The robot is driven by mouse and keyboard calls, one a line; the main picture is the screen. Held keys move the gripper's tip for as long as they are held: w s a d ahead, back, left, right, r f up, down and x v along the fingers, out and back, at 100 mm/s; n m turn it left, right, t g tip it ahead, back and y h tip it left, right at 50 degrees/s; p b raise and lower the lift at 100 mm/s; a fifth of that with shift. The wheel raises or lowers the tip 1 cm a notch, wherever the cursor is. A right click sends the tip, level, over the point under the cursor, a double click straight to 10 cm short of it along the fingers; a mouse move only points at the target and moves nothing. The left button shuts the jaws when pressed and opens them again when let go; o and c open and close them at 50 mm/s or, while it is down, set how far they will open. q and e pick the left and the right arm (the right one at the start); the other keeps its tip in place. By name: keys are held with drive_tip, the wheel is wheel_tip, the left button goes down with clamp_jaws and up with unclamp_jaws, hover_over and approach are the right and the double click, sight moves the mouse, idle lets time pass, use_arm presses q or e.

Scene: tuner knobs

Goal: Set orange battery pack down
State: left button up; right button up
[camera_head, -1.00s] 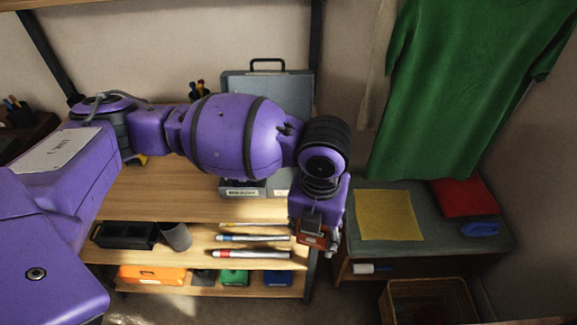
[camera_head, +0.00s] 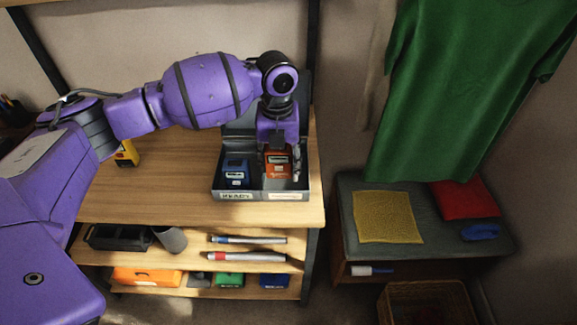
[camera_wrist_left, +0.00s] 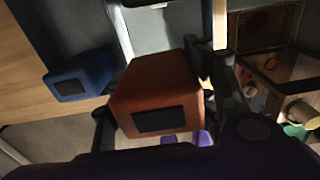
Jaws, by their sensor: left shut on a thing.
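The orange battery pack (camera_head: 278,166) is in my left gripper (camera_head: 279,153), over the right compartment of the open grey case (camera_head: 219,194). In the left wrist view the orange pack (camera_wrist_left: 160,88) sits upright between the two dark fingers, which close on its sides. I cannot tell whether its base touches the case floor. A blue battery pack (camera_head: 235,173) stands in the left compartment, marked READY, and also shows in the left wrist view (camera_wrist_left: 80,74). The right compartment's label is too blurred to read. My right gripper is not in view.
A yellow-and-black tool (camera_head: 126,153) lies on the wooden bench (camera_head: 150,205), left of the case. Markers, a black tray (camera_head: 117,237) and coloured boxes fill the shelves below. A grey side table (camera_head: 349,190) with folded cloths stands at right. The bench front is clear.

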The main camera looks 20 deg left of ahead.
sight(286, 182)
use_arm(q)
drive_tip(key=w+f, duration=0.1)
drive_tip(key=f, duration=0.1)
drive_tip(key=w+f, duration=0.1)
drive_tip(key=w, duration=0.1)
drive_tip(key=shift+d+f, duration=0.4)
drive_tip(key=shift+s+f, duration=0.1)
drive_tip(key=shift+f, duration=1.3)
drive_tip(key=o, duration=1.2)
drive_tip(key=shift+f, duration=0.1)
wheel_tip(286, 182, up, 12)
drive_tip(key=shift+r, duration=0.2)
